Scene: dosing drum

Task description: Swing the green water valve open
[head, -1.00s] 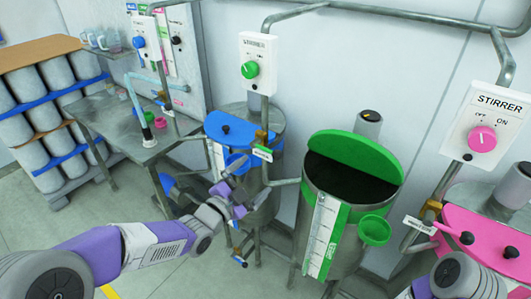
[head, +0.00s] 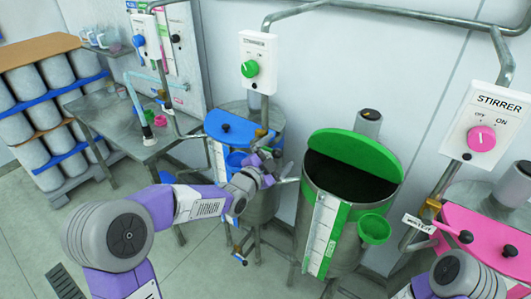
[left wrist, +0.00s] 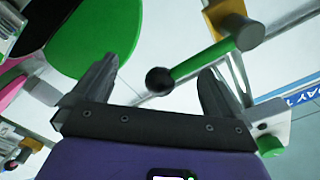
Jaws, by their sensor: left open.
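The green water valve shows in the left wrist view as a green lever (left wrist: 205,60) with a black ball end, leading to a brass and grey valve body (left wrist: 232,25). My left gripper (left wrist: 158,82) is open, and the ball lies between its two fingers, nearer the right-hand one; I see no clear grip on it. In the head view my left gripper (head: 272,168) is at the pipe between the blue-lidded drum (head: 232,128) and the green-lidded drum (head: 355,150), and it hides the lever there. My right gripper is not in view.
The green drum has a gauge strip (head: 322,235) and a green funnel (head: 375,229). A green-knob stirrer box (head: 258,62) hangs above on the wall. A pink-lidded drum (head: 490,240) stands at the right. Pipes (head: 385,12) run along the wall. A metal table (head: 120,125) stands left.

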